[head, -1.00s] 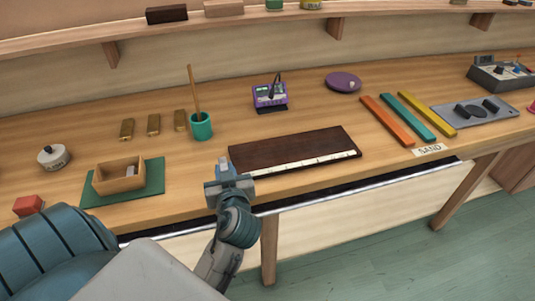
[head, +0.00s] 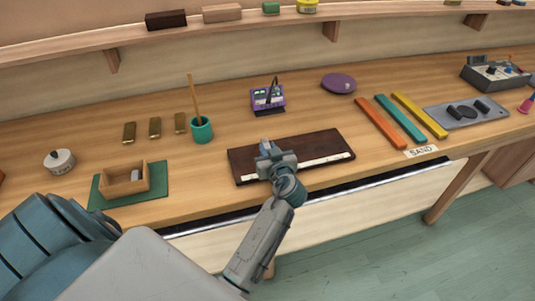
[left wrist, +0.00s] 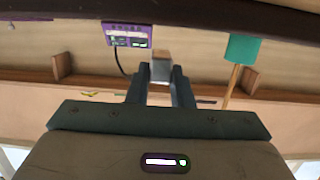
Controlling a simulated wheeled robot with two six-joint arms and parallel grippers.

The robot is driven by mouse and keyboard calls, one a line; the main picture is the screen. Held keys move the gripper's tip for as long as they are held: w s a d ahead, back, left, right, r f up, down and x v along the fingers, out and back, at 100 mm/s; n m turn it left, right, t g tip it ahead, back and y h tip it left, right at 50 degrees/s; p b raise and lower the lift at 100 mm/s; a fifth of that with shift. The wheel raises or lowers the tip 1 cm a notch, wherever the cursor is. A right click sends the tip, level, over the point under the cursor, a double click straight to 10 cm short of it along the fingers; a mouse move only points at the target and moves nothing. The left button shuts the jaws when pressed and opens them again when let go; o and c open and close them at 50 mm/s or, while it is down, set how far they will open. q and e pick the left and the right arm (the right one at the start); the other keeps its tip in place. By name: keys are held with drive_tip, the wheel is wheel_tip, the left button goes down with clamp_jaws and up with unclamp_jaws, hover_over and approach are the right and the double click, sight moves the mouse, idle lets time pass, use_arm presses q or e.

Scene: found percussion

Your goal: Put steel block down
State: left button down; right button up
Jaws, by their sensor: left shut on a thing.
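My left gripper (head: 268,154) is over the dark wooden board (head: 325,144) with a pale marked strip along its front edge. It is shut on a small grey steel block (head: 264,143), which shows just past the fingertips. In the left wrist view the block (left wrist: 161,69) sits between the two fingers, with its end face looking tan. The block's underside is hidden, so I cannot tell whether it touches the board. My right gripper is not in view.
Behind the board stand a purple meter (head: 267,97) and a green cup (head: 201,130) with a stick. An open wooden box (head: 125,188) with a grey piece inside is at left on a green mat (head: 98,195). Coloured bars (head: 400,118) lie at right, by a SAND label (head: 421,151).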

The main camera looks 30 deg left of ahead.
use_arm(q)
wheel_tip(320, 180, down, 3)
drive_tip(key=shift+s+r, duration=0.1)
drive_tip(key=c, duration=1.3)
unclamp_jaws()
